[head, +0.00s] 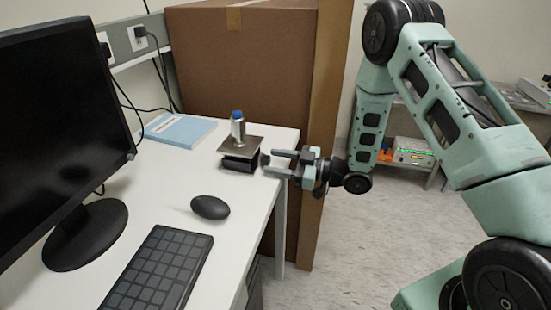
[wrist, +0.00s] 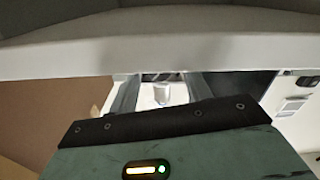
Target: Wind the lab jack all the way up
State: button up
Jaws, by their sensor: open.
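The lab jack (head: 240,163) stands on the white desk near its right edge, with its top plate (head: 240,145) low over a dark base. A metal cylinder with a blue top (head: 238,130) stands upright on the plate. A small dark knob (head: 264,160) sticks out from the jack's right side. My gripper (head: 271,162) is open and level, pointing left, with its fingertips close to the knob. I cannot tell whether they touch it. In the wrist view, both fingers of my gripper (wrist: 160,84) are apart, with a small pale object between them that I cannot identify.
A monitor (head: 60,120), keyboard (head: 160,268) and mouse (head: 210,207) are on the desk (head: 165,195). A light blue book or folder (head: 180,130) lies behind the jack. A large cardboard box (head: 245,70) stands close behind the desk.

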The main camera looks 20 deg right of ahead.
jog(key=shift+w+a, duration=0.2)
jog(key=shift+a, duration=0.15)
jog(key=c, duration=1)
jog(key=shift+m, duration=2.4)
jog(key=o, duration=1)
jog(key=shift+d, duration=0.15)
jog(key=b+v, duration=0.3)
jog(key=v, duration=1.4)
jog(key=shift+s, duration=0.15)
